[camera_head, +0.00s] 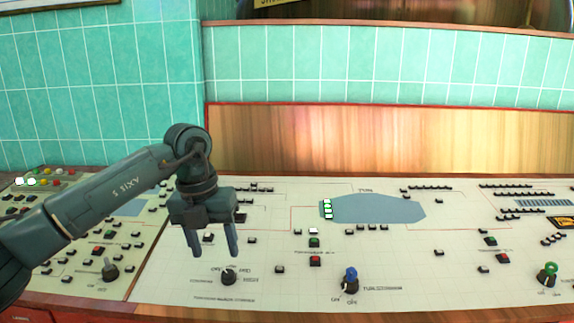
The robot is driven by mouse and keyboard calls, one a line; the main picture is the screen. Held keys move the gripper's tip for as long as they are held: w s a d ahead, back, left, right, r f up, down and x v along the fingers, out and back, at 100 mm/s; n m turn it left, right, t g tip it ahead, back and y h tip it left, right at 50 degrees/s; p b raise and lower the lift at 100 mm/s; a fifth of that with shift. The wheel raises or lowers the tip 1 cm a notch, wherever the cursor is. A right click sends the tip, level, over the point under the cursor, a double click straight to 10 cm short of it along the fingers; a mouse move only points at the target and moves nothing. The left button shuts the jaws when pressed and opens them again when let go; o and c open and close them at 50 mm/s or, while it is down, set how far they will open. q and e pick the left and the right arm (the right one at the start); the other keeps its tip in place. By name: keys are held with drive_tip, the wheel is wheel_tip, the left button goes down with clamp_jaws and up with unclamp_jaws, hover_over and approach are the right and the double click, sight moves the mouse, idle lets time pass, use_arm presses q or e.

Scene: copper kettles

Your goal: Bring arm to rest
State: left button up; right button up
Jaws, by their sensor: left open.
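My left arm reaches in from the left edge in the head view. Its gripper (212,252) points down over the control panel (270,215), with its two fingers apart and nothing between them. The fingertips are just above a black rotary knob (229,277) in the picture. I cannot tell whether they touch the panel. The arm hides part of the panel's left side. My right gripper is not in view.
A blue knob (350,279) and a green knob (547,274) stand along the panel's front. Another dark knob (110,269) is at the left. Several small buttons cover the panel. A wooden board (390,140) and a green tiled wall (330,65) rise behind it.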

use_arm(q)
drive_tip(key=s+d+f+m+g+h, duration=0.1)
drive_tip(key=s+d+f+h, duration=0.15)
drive_tip(key=d, duration=0.25)
drive_tip(key=s+d+f+g+h, duration=0.1)
drive_tip(key=s+d+f+h, duration=0.1)
drive_tip(key=d+h, duration=0.15)
drive_tip(key=s+d+f+m+g+h, duration=0.1)
drive_tip(key=s+d+f+g+h, duration=0.1)
drive_tip(key=d, duration=0.4)
drive_tip(key=s+d+r+n+t+h+p, duration=0.1)
drive_tip(key=s+d+r+n+t+h, duration=0.35)
drive_tip(key=h, duration=0.65)
drive_tip(key=a+f+n+t+y+p, duration=0.1)
drive_tip(key=a+f+n+t+y, duration=0.6)
drive_tip(key=n, duration=0.6)
drive_tip(key=a+f+n+t+y, duration=0.45)
drive_tip(key=f+n+t, duration=0.35)
drive_tip(key=n, duration=0.5)
drive_tip(key=s+a+f+n+g+y, duration=0.5)
drive_tip(key=s+a+f, duration=0.3)
drive_tip(key=s+f, duration=0.4)
drive_tip(key=shift+s+a+f+p, duration=0.2)
drive_tip(key=shift+f+p, duration=0.15)
drive_tip(key=shift+p, duration=0.1)
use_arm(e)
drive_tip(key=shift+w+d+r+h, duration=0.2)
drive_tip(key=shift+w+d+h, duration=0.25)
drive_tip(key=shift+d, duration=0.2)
